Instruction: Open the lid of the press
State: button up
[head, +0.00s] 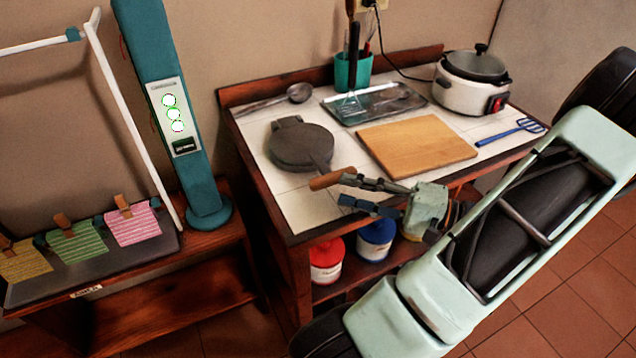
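The press (301,146) is a dark round iron with its lid lying flat and closed, on the left part of the white tiled worktop. Its wooden handle (324,181) sits at the press's front right, near the worktop's front edge. My gripper (342,190) is open, with its two fingers apart and pointing left. The upper fingertip is at the right end of the handle in the picture; I cannot tell whether it touches. The lower, blue-tipped finger is in front of and below the handle. Nothing is seen held.
A wooden board (416,147) lies right of the press, with a metal tray (375,104) behind. A ladle (298,93) lies behind the press. The space above the press is clear.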

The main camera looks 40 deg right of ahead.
aim_at(327, 186)
jog(key=x, duration=0.7)
jog(key=shift+w+a, duration=0.2)
jog(key=shift+w, duration=0.05)
jog(key=shift+c, duration=0.5)
grip_shut()
